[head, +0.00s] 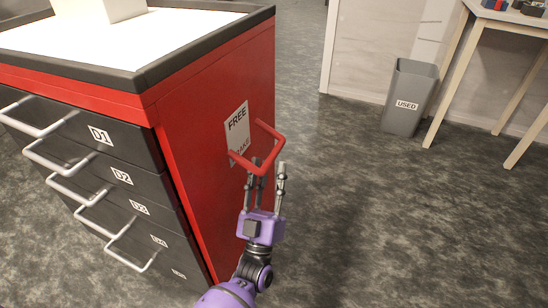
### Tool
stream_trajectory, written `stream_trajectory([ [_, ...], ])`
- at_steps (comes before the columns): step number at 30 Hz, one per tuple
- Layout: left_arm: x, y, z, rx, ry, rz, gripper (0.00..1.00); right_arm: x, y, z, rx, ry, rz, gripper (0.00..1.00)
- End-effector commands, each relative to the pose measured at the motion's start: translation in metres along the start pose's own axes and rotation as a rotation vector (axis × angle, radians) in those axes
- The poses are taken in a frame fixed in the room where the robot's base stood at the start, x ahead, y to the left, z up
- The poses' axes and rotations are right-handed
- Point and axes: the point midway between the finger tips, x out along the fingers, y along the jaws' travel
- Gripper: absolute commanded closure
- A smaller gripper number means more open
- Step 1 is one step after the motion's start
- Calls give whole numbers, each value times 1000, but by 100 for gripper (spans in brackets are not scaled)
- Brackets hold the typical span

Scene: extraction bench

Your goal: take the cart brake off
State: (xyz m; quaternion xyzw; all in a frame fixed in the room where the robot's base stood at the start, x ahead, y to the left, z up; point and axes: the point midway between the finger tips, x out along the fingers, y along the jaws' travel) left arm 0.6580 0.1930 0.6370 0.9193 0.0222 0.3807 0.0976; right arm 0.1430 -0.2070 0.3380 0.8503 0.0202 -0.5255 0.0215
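The cart (205,160) is red with black drawers and stands at the left. On its right side is a white sign (236,119) reading "FREE" at the top, with a lower word, partly hidden, that looks like "BRAKE". A red U-shaped brake lever (276,150) sticks out from the side at the sign. My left gripper (268,168), purple with grey fingers, is at the lever's lower outer end. Its fingers are apart, one on each side of the lever bar. I cannot tell whether they touch it. My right gripper is not in view.
The cart's drawer handles (75,165) stick out at the left. A grey bin (408,98) labelled "USED" stands by the back wall, beside a wooden-legged table (513,22) at the upper right. The floor (400,220) right of the cart is clear.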

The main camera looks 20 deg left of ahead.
Motion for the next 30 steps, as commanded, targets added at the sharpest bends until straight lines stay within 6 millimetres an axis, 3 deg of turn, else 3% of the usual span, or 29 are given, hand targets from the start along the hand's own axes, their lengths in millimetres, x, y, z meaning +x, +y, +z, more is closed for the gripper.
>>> stream_trajectory([
  [3,20,0,0,1,1,1,67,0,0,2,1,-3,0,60],
  [9,38,0,0,1,-1,1,67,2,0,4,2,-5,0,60],
  [18,41,0,1,1,-3,1,67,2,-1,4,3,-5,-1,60],
  [26,41,0,1,1,-3,1,100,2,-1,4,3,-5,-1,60],
  [30,41,0,1,1,-3,1,100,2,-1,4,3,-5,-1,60],
])
